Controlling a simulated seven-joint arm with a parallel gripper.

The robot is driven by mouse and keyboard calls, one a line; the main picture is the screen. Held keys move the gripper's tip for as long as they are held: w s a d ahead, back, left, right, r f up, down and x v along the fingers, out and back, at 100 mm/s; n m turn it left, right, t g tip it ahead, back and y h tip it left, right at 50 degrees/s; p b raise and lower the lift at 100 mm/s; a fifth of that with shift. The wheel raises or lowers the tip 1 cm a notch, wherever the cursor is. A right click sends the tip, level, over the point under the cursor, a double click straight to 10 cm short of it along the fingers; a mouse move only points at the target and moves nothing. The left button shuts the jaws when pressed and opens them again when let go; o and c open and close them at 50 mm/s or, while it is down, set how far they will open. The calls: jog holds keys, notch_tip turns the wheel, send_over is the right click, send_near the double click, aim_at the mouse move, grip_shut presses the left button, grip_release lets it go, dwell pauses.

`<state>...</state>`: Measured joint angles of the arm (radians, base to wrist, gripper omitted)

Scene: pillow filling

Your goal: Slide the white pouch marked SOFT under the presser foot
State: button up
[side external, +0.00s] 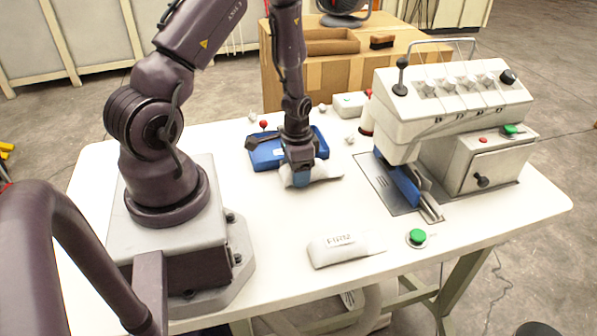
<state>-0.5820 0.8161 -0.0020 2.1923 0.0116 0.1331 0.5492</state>
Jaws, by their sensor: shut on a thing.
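A white pouch (326,172) lies by the blue tray near the middle of the table. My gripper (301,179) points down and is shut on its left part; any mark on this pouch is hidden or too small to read. A second white pouch (346,249) lies flat near the front edge, with dark print that I cannot read clearly. The sewing machine (425,115) stands at the right. Its presser foot cannot be made out clearly under the head, above the grey metal plate (372,178). The held pouch is left of that plate, apart from it.
A blue tray (265,154) lies behind my gripper. A green button (417,237) sits near the front edge. A blue part (405,188) stands on the machine's plate. A small white box (348,104) stands at the back. The table between pouch and plate is clear.

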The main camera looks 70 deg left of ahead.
aim_at(350, 196)
jog(key=r, duration=0.8)
jog(key=shift+w+d+r, duration=0.2)
jog(key=shift+d+r, duration=0.1)
jog(key=w+d+f, duration=0.2)
jog(key=w+d, duration=0.1)
jog(key=d, duration=0.5)
jog(key=shift+w+a+f, duration=0.1)
jog(key=shift+f, duration=1.65)
jog(key=shift+w+f, duration=0.1)
jog(key=shift+f, duration=1.65)
jog(key=shift+w, duration=3.25)
jog(key=shift+f, duration=0.2)
